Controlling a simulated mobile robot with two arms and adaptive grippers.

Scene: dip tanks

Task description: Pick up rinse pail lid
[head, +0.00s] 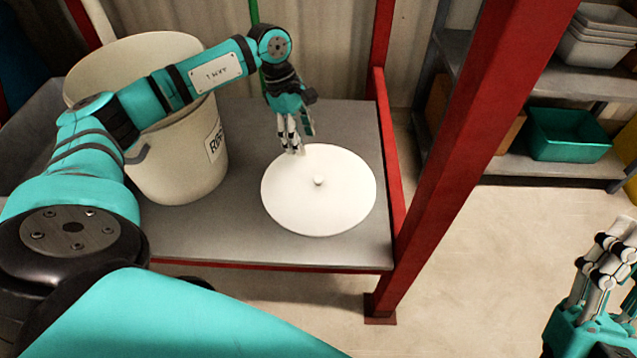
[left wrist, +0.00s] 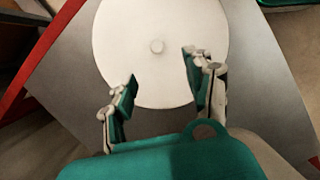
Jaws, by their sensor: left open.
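The rinse pail lid (head: 318,205) is a flat white disc with a small round knob at its centre. It lies on the grey shelf of a red-framed stand, right of the pail. It also shows in the left wrist view (left wrist: 150,75), with its knob beyond the fingertips. My left gripper (head: 295,148) is open and empty, over the far edge of the lid. In the left wrist view its fingers (left wrist: 160,68) are spread apart, short of the knob. My right gripper (head: 612,265) is at the lower right of the head view, away from the lid; its jaw state is unclear.
A large cream pail (head: 180,165) with a partly hidden label stands left of the lid, behind my left arm. A red post (head: 455,140) rises right of the grey shelf (head: 345,255). A rack at the right holds a teal bin (head: 567,140) and grey trays (head: 598,50).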

